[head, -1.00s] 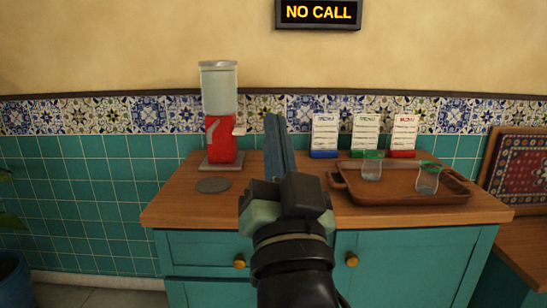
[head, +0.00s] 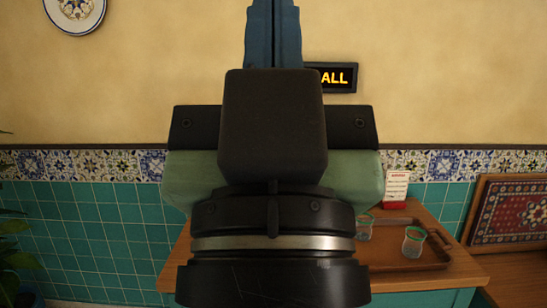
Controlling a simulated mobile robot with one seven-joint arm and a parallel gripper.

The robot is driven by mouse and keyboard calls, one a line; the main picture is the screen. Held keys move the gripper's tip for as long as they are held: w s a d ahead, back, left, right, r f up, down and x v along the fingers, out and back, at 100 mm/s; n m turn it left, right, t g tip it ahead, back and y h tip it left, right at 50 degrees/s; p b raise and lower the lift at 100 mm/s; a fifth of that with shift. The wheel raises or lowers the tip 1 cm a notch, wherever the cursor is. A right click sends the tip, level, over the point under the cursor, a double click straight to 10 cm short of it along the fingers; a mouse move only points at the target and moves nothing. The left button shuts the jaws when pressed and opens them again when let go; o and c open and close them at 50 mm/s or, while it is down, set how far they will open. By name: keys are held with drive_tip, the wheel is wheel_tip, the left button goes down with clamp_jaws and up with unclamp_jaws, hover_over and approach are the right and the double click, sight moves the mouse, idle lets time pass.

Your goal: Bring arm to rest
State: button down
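My gripper (head: 273,10) is raised upright close in front of the head camera, with its fingers pointing up. Its two blue-grey fingers lie side by side with only a thin dark line between them, so it is shut. I see nothing held between them. The fingertips reach the top edge of the picture. The black and pale green gripper body and the wrist fill the middle of the view.
A wooden counter (head: 460,278) stands behind, at lower right. On it are a brown tray (head: 436,262) with two green-rimmed glasses (head: 413,243) (head: 364,228) and a red-based card (head: 396,188). A lit sign (head: 335,77) and a plate (head: 75,12) hang on the wall.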

wheel_tip(320, 180, up, 13)
drive_tip(key=p, duration=1.1)
drive_tip(key=shift+r, duration=0.2)
